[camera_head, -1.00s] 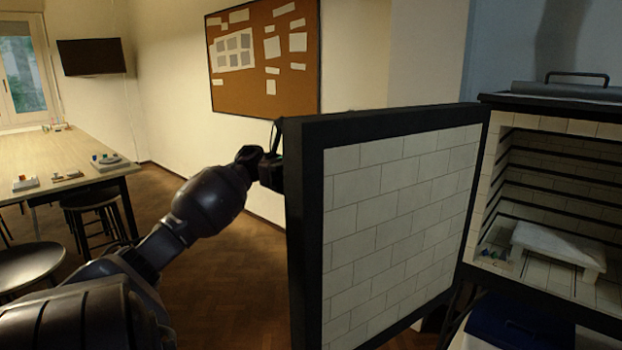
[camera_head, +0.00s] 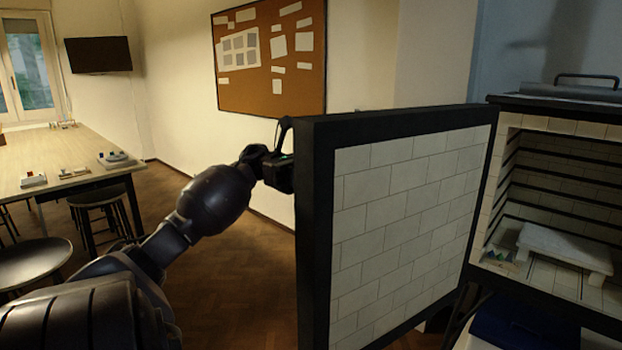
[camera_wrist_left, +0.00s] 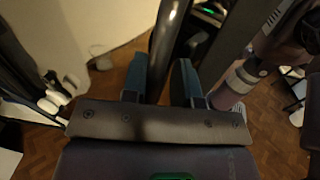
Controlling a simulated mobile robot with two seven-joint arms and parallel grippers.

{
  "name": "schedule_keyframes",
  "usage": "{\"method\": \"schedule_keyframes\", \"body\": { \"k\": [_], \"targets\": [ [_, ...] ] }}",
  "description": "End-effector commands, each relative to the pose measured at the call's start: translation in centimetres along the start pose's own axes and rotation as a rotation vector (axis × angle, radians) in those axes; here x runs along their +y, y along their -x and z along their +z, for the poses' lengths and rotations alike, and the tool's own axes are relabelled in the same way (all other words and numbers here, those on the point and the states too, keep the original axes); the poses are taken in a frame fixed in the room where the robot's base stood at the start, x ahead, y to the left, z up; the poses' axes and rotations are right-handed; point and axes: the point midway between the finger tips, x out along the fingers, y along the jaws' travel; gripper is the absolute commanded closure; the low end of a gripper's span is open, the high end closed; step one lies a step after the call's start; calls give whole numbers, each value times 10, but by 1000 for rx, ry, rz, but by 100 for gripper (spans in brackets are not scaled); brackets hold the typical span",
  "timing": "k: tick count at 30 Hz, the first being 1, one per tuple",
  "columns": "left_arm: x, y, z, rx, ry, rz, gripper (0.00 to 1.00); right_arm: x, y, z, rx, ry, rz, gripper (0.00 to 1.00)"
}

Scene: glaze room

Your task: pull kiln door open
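The kiln door (camera_head: 405,210) stands wide open, its white brick-lined inner face toward me and its dark frame around it. The open kiln (camera_head: 560,125) is at the right, with its chamber showing. My left gripper (camera_head: 285,170) is at the outer side of the door, by its free edge. In the left wrist view, a dark upright bar, the door handle (camera_wrist_left: 168,45), runs between the two fingers of my left gripper (camera_wrist_left: 161,85), which look closed on it. The door hides part of the handle in the head view. My right gripper is in neither view.
A white slab shelf (camera_head: 565,245) stands inside the kiln. A blue lidded box (camera_head: 520,325) is below it. At the left are a long table (camera_head: 60,165) and stools (camera_head: 35,262). Bare wooden floor (camera_head: 235,265) lies between the table and the door.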

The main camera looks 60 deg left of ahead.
Motion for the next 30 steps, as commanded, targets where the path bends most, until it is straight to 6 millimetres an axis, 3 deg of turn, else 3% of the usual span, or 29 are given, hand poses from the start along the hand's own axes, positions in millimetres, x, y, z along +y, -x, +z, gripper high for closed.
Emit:
{"method": "schedule_keyframes", "body": {
  "k": [10, 18, 21, 25, 27, 30],
  "targets": [
    [0, 10, 0, 0, 0, 1, 76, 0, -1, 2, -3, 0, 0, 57],
    [0, 57, -2, 1, 4, 1, 76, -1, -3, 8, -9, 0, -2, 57],
    [1, 75, -1, 0, 4, 2, 66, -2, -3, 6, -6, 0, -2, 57],
    [0, 92, -1, -1, 4, 1, 62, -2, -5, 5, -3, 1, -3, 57],
    [0, 99, -1, -1, 3, 1, 76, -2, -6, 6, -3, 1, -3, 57],
    [0, 106, 0, -1, 2, 1, 76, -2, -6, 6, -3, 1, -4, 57]
  ]
}}
